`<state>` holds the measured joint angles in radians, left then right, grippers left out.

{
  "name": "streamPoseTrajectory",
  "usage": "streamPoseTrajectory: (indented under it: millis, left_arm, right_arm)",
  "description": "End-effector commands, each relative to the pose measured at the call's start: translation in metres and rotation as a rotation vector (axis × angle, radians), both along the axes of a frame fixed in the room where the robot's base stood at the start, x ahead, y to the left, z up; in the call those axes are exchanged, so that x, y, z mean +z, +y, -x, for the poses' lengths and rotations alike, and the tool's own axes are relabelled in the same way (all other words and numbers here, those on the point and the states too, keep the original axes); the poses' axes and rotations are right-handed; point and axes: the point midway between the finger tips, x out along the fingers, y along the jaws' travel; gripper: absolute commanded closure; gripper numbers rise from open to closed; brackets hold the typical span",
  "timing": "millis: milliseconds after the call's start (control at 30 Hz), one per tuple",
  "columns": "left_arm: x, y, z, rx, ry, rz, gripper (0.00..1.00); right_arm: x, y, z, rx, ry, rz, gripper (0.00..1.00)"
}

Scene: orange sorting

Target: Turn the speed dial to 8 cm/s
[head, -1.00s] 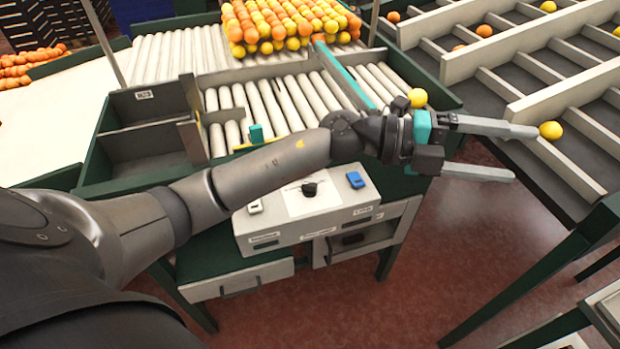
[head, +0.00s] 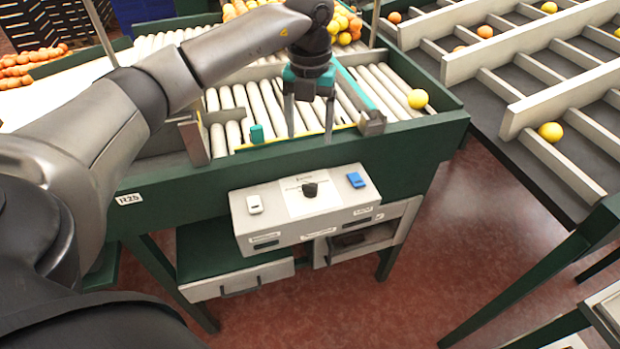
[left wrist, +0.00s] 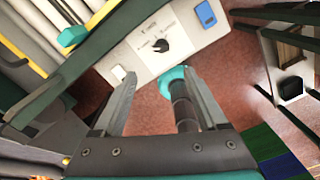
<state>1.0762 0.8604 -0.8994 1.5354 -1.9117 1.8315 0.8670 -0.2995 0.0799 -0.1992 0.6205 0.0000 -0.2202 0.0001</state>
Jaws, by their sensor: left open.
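The speed dial is a black knob (head: 310,189) on a white plate in the middle of the grey control box (head: 240,209). It also shows in the left wrist view (left wrist: 160,46), above the gap between the fingers. My left gripper (head: 310,138) points down over the front edge of the roller table, behind and above the dial. Its two fingers are apart and empty, and they do not touch the knob. The dial's printed marks are too small to read. My right gripper is not seen.
A white switch (head: 254,204) sits left of the dial and a blue switch (head: 356,180) right of it. The green table edge (head: 420,130) runs behind the box. A lone yellow fruit (head: 418,98) rests at the rollers' right end. Open floor lies in front.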

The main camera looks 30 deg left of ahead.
Motion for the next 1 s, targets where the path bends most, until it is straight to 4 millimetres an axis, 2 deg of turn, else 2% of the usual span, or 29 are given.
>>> streamPoseTrajectory:
  millis: [600, 800, 1000]
  left_arm:
    - [-0.121, -0.002, 0.002, -0.004, 0.004, 0.006, 0.25]
    - [-0.141, -0.002, 0.001, -0.003, 0.001, 0.006, 0.25]
    - [-0.146, -0.002, 0.001, -0.005, 0.001, 0.006, 0.25]
  right_arm:
    - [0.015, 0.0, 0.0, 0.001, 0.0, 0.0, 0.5]
    - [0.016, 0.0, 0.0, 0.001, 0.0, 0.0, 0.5]
    - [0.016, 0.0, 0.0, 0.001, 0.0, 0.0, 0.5]
